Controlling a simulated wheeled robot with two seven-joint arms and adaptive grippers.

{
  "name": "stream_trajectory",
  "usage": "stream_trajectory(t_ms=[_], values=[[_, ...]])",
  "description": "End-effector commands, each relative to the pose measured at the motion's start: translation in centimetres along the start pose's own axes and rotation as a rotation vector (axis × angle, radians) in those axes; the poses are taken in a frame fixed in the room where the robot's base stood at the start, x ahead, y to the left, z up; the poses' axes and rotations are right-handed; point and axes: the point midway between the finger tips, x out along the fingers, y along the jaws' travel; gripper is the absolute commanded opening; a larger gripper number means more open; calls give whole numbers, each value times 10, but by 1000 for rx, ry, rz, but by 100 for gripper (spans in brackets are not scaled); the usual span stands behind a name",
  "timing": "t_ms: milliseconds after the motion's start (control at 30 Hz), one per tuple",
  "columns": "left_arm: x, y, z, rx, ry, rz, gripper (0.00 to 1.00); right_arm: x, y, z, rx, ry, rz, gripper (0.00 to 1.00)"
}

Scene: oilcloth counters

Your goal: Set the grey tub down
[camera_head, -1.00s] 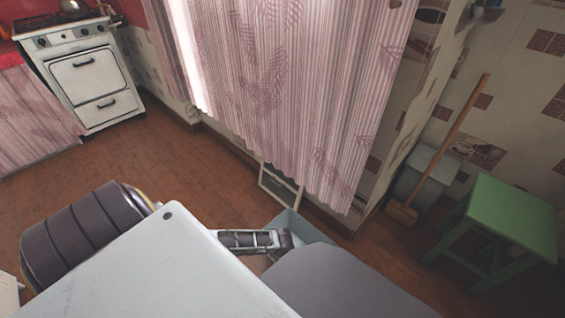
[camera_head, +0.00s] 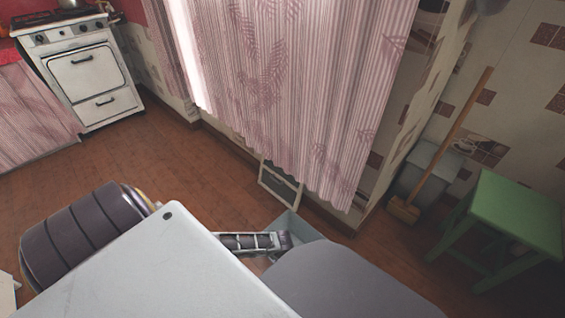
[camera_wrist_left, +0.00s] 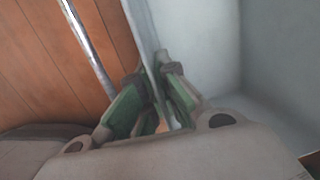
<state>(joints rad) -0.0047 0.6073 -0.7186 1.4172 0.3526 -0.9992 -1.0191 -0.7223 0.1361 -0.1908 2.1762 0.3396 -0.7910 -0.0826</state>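The grey tub (camera_head: 291,225) shows only in part in the head view, low in the middle. The pale front surface and my arm hide the rest. My left gripper (camera_head: 283,240) is at its near edge. In the left wrist view, the two green-padded fingers of my left gripper (camera_wrist_left: 158,108) stand on either side of the tub's thin wall and are closed on it. The tub's smooth inside (camera_wrist_left: 205,50) fills the right of that view. I cannot tell whether its bottom touches the floor. My right gripper is not in view.
Brown wooden floor (camera_head: 200,170) is open left of the tub. A striped pink curtain (camera_head: 290,90) hangs behind it, with a small framed panel (camera_head: 280,185) below. A broom (camera_head: 450,140), a grey bin (camera_head: 432,175) and a green stool (camera_head: 515,215) stand right. A white stove (camera_head: 90,75) is far left.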

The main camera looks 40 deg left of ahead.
Motion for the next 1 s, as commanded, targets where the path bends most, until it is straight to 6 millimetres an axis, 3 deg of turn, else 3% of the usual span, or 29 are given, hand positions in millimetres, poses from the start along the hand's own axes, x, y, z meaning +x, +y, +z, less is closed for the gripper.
stream_trajectory(t_ms=[400, 600, 1000], values=[[2, -1, 0, 0, 1, -2, 0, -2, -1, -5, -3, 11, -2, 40], [2, 0, 0, 0, 0, 0, 27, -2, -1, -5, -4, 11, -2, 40], [1, 1, 0, 0, 0, 1, 27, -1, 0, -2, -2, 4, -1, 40]])
